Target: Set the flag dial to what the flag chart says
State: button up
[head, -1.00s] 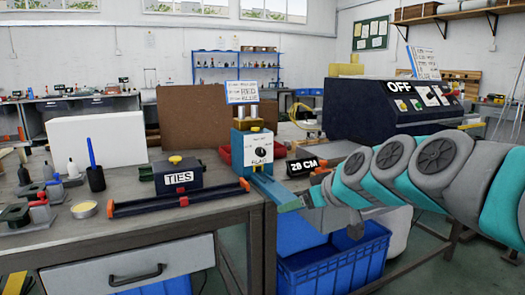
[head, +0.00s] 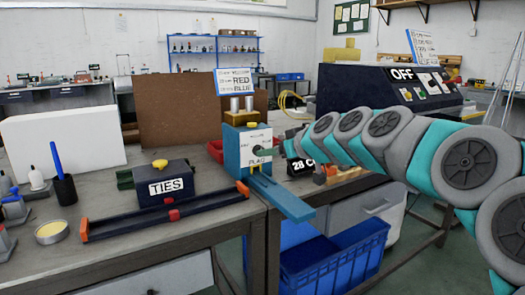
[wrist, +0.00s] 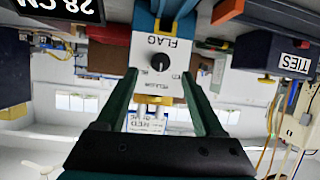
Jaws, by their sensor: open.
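The flag dial is a black round knob (wrist: 160,62) on the white face of a blue station labelled FLAG (head: 238,160). The wrist view shows it upside down. My gripper (wrist: 160,78) is open, with its dark green fingers on either side of the dial in that view and nothing held; I cannot tell whether they touch it. In the head view my arm reaches in from the right and ends beside the dial's face. The flag chart (head: 238,82) is a white card above the station, with RED and BLUE readable and smaller words unclear. The dial's setting is too small to read.
A blue rail (head: 285,198) juts forward below the dial. The 28 CM display (head: 301,166) stands to the right, partly behind my arm. A blue crate (head: 335,265) is below.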

jog(key=x, duration=0.5)
jog(key=shift+w+a+f+p, duration=0.1)
jog(key=shift+a+p, duration=0.1)
jog(key=shift+p, duration=0.15)
grip_shut()
